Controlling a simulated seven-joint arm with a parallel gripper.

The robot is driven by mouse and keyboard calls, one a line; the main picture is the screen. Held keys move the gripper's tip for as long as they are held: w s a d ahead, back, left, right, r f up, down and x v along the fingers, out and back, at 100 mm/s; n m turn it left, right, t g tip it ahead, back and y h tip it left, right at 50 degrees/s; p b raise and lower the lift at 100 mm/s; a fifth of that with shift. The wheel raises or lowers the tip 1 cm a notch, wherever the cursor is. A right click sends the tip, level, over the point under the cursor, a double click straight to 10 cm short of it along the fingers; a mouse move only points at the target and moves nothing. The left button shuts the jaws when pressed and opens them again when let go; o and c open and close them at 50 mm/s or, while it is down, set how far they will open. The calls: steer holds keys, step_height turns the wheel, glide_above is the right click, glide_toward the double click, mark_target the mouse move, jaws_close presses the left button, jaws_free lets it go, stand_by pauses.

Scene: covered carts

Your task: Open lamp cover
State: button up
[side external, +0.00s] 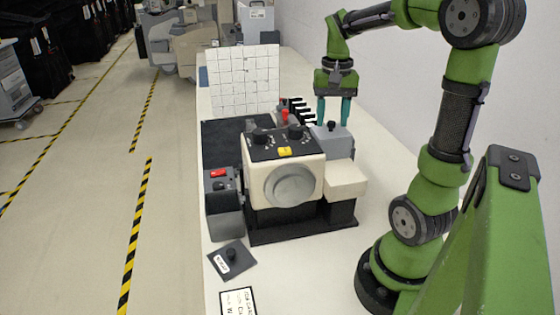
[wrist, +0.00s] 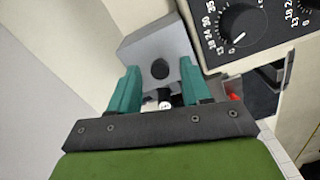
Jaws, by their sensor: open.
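The lamp cover appears to be the grey lid (side external: 336,146) with a small black knob (side external: 332,126) on top, at the right rear of the cream machine (side external: 255,172). In the wrist view the grey lid (wrist: 150,45) and its black knob (wrist: 160,69) lie ahead of the fingers. My gripper (side external: 333,118) has teal fingers pointing down, one to either side of the knob in the picture. It is open and empty. In the wrist view my gripper (wrist: 160,76) shows a clear gap between its fingers. I cannot tell whether the fingertips touch the lid.
The machine's black dial panel (wrist: 238,32) is close beside my fingers. Behind it stand a white grid panel (side external: 240,80) and a black rack with red parts (side external: 298,110). A dark plate with a knob (side external: 232,260) lies at the table's front. The wall is at the right.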

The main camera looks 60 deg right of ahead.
jaws_close()
stand_by(0.3)
steer(key=s+a, duration=0.5)
steer(key=shift+s+a, duration=0.4)
steer(key=shift+r, duration=0.1)
jaws_free()
